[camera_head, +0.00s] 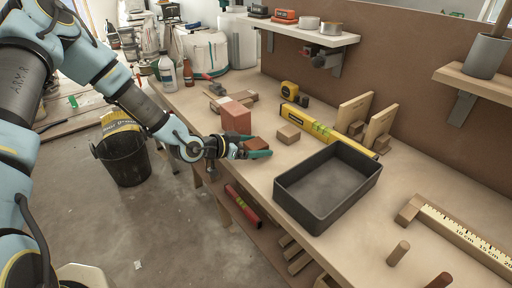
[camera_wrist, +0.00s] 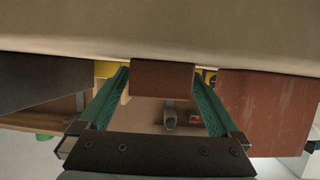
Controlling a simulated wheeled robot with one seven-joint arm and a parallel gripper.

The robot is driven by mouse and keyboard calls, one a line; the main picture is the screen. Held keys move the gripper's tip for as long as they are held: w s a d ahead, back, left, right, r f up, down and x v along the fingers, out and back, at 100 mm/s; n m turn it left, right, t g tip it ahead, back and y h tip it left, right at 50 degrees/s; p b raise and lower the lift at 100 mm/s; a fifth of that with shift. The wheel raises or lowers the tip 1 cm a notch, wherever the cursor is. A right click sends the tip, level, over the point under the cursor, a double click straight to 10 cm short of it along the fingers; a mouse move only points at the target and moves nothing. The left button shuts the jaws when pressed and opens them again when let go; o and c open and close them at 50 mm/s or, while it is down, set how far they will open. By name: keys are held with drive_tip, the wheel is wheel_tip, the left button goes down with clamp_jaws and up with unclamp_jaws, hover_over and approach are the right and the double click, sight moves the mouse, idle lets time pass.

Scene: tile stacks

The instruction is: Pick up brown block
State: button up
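A small brown block (camera_head: 257,143) sits near the front edge of the workbench. My gripper (camera_head: 252,147) reaches in from the left at bench height, with one green finger on each side of this block. In the wrist view the brown block (camera_wrist: 162,76) lies between the tips of my gripper (camera_wrist: 161,75). The fingers are spread, with only thin gaps at the block's sides; firm contact does not show. The block appears to rest on the bench. The fingers partly cover it in the head view.
A larger reddish block (camera_head: 236,118) stands just behind my gripper; it also shows in the wrist view (camera_wrist: 265,108). A dark tray (camera_head: 328,187) is on the right.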

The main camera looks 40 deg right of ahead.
drive_tip(key=c, duration=1.2)
drive_tip(key=shift+c, duration=0.2)
drive_tip(key=shift+r, duration=0.1)
